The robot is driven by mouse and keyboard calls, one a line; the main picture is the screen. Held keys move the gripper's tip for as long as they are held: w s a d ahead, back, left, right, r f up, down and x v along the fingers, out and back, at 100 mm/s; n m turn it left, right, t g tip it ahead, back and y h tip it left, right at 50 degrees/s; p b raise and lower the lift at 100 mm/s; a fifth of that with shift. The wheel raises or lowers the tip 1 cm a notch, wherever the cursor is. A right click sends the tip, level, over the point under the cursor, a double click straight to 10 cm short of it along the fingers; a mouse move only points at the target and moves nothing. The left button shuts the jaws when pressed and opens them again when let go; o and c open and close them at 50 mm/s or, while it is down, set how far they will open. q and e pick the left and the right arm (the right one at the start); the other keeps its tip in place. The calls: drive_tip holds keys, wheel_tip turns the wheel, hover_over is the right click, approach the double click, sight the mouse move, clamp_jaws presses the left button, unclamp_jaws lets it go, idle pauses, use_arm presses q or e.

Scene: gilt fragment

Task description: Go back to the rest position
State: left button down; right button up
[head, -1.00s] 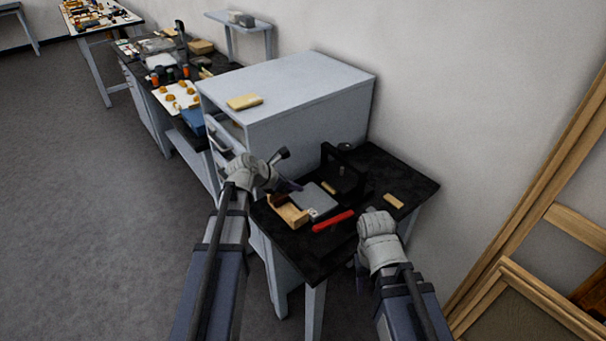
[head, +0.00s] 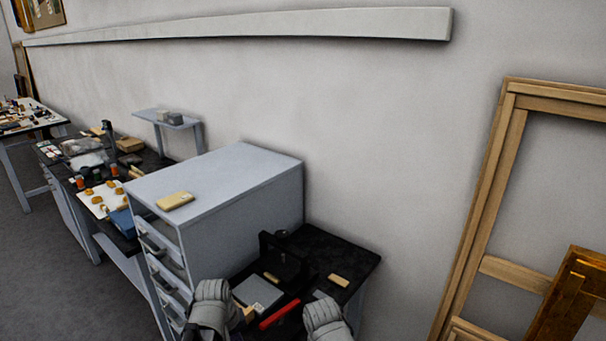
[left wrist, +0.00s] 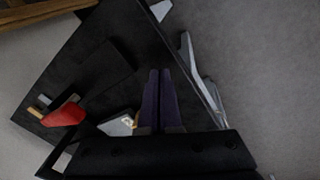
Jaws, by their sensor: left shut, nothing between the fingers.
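My left gripper (left wrist: 159,98) shows in the left wrist view as two dark purple fingers pressed together with nothing between them, over a black tabletop. In the head view only the pale wrist part of my left arm (head: 210,306) shows at the bottom edge, beside the drawer cabinet; its fingers are hidden. The pale end of my right arm (head: 326,319) is at the bottom edge, in front of the black table (head: 345,262). Its fingers are hidden, so I cannot tell how they stand.
A grey drawer cabinet (head: 225,188) with a yellowish block (head: 175,201) on top stands left of the table. On the table are a red bar (head: 279,314), a grey plate (head: 258,292), a black fixture (head: 290,262) and a small tan block (head: 338,280). Wooden frames (head: 492,190) lean at the right.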

use_arm(q)
drive_tip(key=s+d+m+g+y, duration=0.1)
drive_tip(key=s+d+m+y, duration=0.1)
drive_tip(key=s+d+m, duration=0.6)
drive_tip(key=shift+s+d+g, duration=0.4)
drive_tip(key=shift+d, duration=0.8)
